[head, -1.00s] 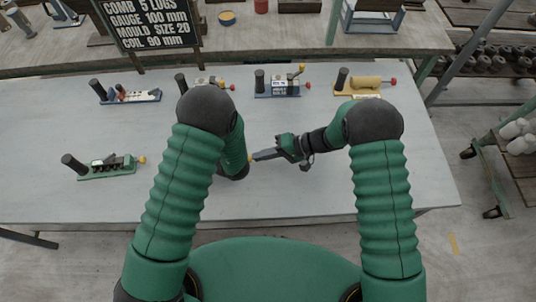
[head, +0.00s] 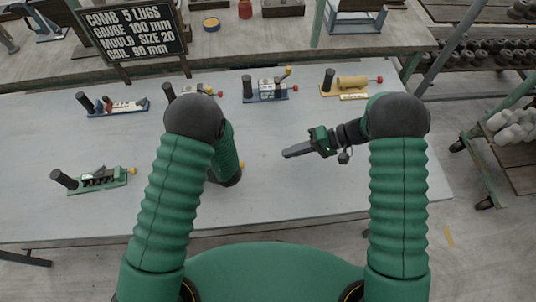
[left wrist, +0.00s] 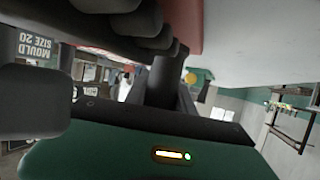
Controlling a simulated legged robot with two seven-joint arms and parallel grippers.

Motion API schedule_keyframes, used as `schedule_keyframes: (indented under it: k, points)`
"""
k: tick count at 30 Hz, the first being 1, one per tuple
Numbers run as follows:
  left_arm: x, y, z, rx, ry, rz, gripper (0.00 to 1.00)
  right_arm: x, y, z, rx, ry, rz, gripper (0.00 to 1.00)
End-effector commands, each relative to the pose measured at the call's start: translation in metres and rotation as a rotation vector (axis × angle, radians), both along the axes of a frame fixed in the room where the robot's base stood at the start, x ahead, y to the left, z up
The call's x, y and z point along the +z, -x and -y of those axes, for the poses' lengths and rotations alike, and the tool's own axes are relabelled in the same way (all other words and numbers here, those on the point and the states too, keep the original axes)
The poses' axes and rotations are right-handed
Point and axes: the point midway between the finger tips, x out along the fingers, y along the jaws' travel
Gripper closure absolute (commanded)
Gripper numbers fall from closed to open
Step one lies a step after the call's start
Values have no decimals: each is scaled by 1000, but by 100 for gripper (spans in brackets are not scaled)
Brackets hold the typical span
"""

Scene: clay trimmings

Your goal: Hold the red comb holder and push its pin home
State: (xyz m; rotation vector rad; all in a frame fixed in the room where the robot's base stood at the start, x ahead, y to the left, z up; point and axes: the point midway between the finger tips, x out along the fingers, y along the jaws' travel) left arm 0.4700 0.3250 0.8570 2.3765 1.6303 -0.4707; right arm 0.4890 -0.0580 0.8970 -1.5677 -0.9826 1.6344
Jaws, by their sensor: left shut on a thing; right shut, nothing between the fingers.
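The red comb holder (left wrist: 195,25) shows in the left wrist view as a red edge at the top with dark rounded lugs beside it. My left gripper (left wrist: 166,88) is shut on its dark upright post. In the head view my left arm hides that gripper and nearly all of the holder. A small yellow knob, the pin's end (head: 241,164), pokes out right of the forearm; it also shows in the left wrist view (left wrist: 190,78). How deep the pin sits I cannot tell. My right gripper (head: 287,154) is shut and empty, pointing left, clearly apart from the knob.
A green holder (head: 100,178) stands at the left. A black sign (head: 135,33) stands behind. The table (head: 300,200) is bare around my right gripper.

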Motion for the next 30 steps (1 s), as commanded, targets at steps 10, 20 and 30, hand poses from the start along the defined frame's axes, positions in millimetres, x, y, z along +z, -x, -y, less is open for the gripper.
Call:
schedule_keyframes:
  k: [10,20,30]
  points:
    - [-1,1,1,0,4,-3,100,3,0,6,2,-1,-1,100]
    - [-1,1,0,0,2,-2,45,3,0,6,1,-1,-1,100]
    - [2,1,4,-1,1,0,45,4,0,6,1,-1,-1,100]
